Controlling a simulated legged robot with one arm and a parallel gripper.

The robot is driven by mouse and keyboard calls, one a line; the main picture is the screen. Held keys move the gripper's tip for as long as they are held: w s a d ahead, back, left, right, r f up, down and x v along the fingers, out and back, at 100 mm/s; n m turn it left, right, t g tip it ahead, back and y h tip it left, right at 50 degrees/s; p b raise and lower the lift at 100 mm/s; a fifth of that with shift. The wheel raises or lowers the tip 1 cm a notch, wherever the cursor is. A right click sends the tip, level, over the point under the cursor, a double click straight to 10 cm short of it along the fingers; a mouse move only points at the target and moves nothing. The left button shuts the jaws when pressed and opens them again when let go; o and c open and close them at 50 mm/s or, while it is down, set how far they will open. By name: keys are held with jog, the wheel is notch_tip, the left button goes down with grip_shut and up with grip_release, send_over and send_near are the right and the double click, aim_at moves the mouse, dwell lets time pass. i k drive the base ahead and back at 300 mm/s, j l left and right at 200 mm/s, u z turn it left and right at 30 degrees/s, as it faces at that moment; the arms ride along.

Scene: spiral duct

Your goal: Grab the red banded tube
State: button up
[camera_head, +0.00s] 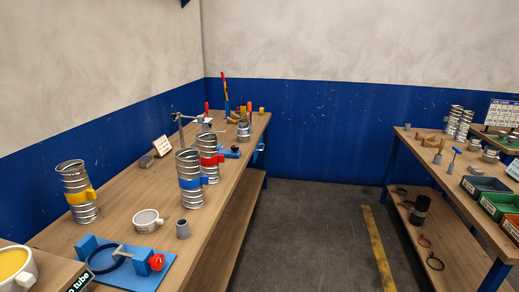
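The red banded tube (209,160) is a silver spiral duct with a red band around its middle. It stands upright on the left workbench (130,200). A blue banded tube (190,181) stands in front of it and to its left, hiding part of its left side. A yellow banded tube (79,190) stands farther left on the same bench, near the wall. My gripper is not in view.
A white cup (147,220), a small grey cylinder (183,229) and a blue fixture (130,266) are on the near bench. Another bench (440,185) with bins stands at right. The floor (310,225) between the benches is clear.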

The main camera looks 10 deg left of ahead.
aim_at(206, 142)
jog(key=i+u, duration=0.2)
jog(key=i, duration=0.25)
jog(key=i+l+u, duration=0.25)
jog(key=i, duration=0.15)
jog(key=i+l+u, duration=0.2)
jog(key=i, duration=0.25)
jog(key=i+l+u, duration=0.25)
jog(key=i, duration=0.15)
